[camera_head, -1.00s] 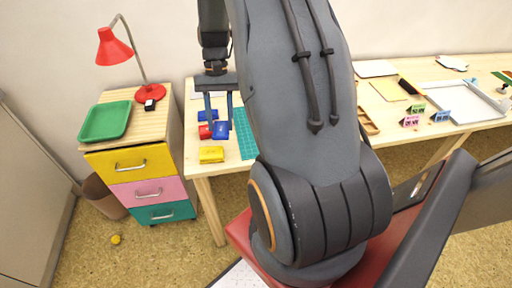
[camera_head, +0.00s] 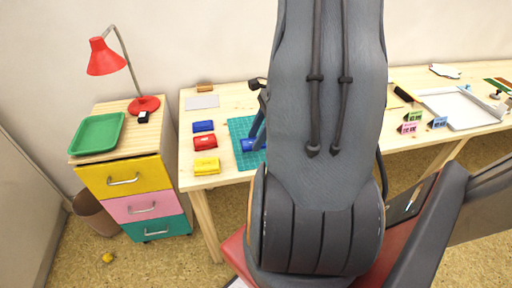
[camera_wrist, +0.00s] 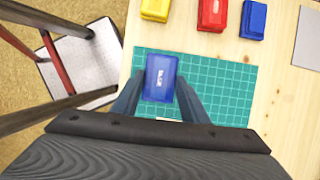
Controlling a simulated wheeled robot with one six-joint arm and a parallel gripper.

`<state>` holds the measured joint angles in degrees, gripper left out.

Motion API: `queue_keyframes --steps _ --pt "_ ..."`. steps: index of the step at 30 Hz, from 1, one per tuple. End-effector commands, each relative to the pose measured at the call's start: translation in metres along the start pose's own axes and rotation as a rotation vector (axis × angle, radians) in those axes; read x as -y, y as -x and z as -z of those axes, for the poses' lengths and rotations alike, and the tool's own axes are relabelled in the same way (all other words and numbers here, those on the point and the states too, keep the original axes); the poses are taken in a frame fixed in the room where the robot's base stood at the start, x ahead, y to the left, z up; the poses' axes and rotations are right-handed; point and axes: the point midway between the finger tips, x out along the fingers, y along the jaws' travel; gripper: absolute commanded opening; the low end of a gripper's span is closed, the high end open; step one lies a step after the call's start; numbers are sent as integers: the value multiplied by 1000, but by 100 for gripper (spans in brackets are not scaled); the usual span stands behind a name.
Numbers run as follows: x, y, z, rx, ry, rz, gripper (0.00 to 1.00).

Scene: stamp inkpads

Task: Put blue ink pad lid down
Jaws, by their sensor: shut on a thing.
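My gripper (camera_wrist: 160,92) is shut on a blue lid (camera_wrist: 161,72) with light lettering, one finger on each side of it. The lid is over the green cutting mat (camera_wrist: 222,98); whether it touches the mat I cannot tell. In the head view the lid (camera_head: 249,145) shows beside my finger, partly hidden by my arm, over the mat (camera_head: 238,128). A blue ink pad (camera_head: 203,126) stands left of the mat. In the wrist view this pad (camera_wrist: 253,20) is at the upper right.
A red pad (camera_head: 205,142) and a yellow pad (camera_head: 206,165) stand in a row with the blue pad. A grey sheet (camera_head: 202,102) and a small brown block (camera_head: 205,87) lie behind them. The drawer unit (camera_head: 125,170) stands left of the table. Much of the mat is clear.

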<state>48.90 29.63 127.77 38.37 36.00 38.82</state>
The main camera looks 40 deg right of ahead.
Motion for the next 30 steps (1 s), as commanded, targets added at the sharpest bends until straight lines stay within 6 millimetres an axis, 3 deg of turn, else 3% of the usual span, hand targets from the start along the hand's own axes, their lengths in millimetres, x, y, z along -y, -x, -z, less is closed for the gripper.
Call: queue_keyframes --steps 12,23,24,27,30 --pt "0 -41 17 -1 1 -2 19" --pt "0 -44 18 -1 2 -1 19" --pt "0 -44 18 -1 3 -1 41" --pt "0 -44 18 -1 3 -1 58" --pt "0 -44 18 -1 3 -1 59"
